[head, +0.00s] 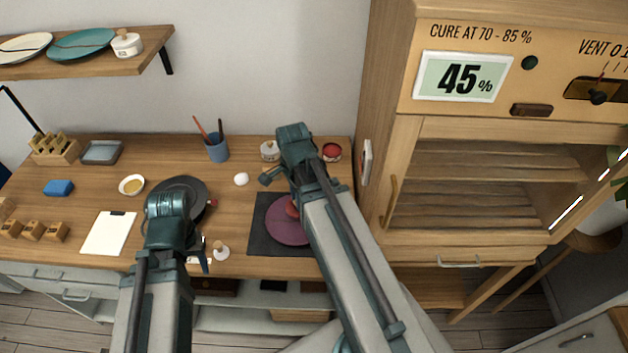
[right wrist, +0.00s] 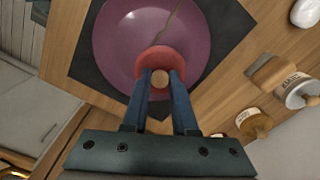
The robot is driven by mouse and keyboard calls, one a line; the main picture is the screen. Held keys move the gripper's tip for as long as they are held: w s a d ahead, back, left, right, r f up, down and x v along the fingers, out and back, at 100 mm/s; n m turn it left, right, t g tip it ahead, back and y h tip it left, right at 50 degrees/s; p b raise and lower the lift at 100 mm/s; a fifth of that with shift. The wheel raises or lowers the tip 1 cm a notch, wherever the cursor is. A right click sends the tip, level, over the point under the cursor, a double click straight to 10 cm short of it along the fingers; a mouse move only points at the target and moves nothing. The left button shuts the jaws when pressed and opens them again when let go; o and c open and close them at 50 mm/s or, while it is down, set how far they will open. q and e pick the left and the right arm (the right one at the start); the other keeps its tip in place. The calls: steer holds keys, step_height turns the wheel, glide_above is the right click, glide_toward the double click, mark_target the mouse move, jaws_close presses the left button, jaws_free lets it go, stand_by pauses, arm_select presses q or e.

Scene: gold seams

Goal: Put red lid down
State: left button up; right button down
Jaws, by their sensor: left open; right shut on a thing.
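The red lid (right wrist: 160,57) is round with a pale wooden knob. My right gripper (right wrist: 161,80) is shut on the knob, and the lid is over the edge of a purple plate (right wrist: 115,45). I cannot tell whether lid and plate touch. In the head view the lid (head: 291,208) shows partly beside my right arm, which hides the right fingertips. An open-looking pot with red contents (head: 332,152) stands at the back right of the bench. My left gripper (head: 203,258) is open near the front edge, partly hidden by its own arm.
The plate, with a crack line, lies on a dark mat (head: 262,238). A white jar (head: 270,151) stands behind it. A white ball-like thing (head: 241,179), a dark round plate (head: 190,186) and a small knobbed item (head: 221,251) are left of it. A wooden cabinet (head: 395,150) stands right.

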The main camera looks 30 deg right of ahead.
steer(key=shift+s+a, duration=0.1)
steer(key=shift+w+d+f, duration=0.1)
steer(key=shift+w+d, duration=0.1)
steer(key=shift+w, duration=0.05)
steer(key=w+d, duration=0.3)
steer(key=w+d+f+b, duration=0.1)
steer(key=w+d, duration=0.2)
steer(key=d, duration=0.1)
steer(key=w+d, duration=0.3)
steer(key=shift+w+d+f, duration=0.15)
steer(key=shift+w+d, duration=0.25)
steer(key=f+b, duration=0.3)
steer(key=b, duration=0.1)
steer(key=shift+w+d+f, duration=0.3)
steer(key=shift+f, duration=0.05)
steer(key=shift+f, duration=0.1)
steer(key=c, duration=0.7)
jaws_free()
